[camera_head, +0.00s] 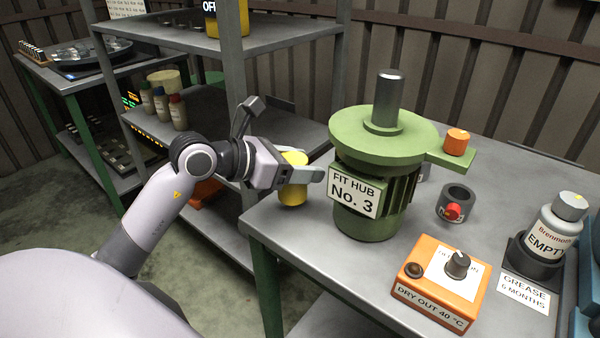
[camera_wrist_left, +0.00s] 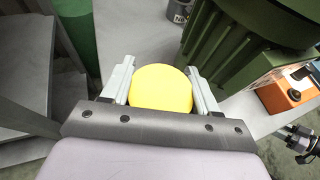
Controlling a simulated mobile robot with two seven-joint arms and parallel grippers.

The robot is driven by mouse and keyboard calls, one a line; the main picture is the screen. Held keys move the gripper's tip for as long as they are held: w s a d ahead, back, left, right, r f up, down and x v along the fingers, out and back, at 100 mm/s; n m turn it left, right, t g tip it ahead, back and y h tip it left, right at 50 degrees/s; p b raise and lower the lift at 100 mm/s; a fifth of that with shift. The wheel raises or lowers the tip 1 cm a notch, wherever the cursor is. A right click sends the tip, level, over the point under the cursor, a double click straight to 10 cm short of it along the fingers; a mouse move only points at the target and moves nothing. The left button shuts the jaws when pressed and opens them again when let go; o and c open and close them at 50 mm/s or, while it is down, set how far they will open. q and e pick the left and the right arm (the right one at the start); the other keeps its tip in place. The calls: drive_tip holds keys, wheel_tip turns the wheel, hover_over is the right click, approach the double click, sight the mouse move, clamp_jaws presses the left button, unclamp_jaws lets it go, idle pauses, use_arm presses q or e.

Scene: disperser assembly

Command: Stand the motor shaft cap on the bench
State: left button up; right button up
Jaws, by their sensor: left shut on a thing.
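The motor shaft cap is a yellow cylinder (camera_head: 293,193), upright at the left end of the grey bench (camera_head: 290,235), left of the green motor. My left gripper (camera_head: 300,176) is shut around its sides. In the left wrist view the yellow cap (camera_wrist_left: 161,88) fills the space between the two fingers (camera_wrist_left: 160,85). One finger hides part of the cap in the head view. I cannot tell whether its base touches the bench. The green motor (camera_head: 368,222) stands upright with its bare steel shaft (camera_head: 388,98) pointing up.
An orange control box (camera_head: 437,293) sits at the bench's front. Shelving (camera_head: 290,125) stands behind my left arm.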

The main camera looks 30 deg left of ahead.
use_arm(q)
wheel_tip(320, 180, down, 2)
drive_tip(key=shift+f, duration=0.15)
drive_tip(key=shift+f, duration=0.2)
drive_tip(key=o, duration=1.1)
drive_tip(key=shift+r, duration=0.1)
drive_tip(key=shift+c, duration=0.2)
drive_tip(key=shift+r, duration=0.25)
drive_tip(key=b+v, duration=0.1)
drive_tip(key=v, duration=1.1)
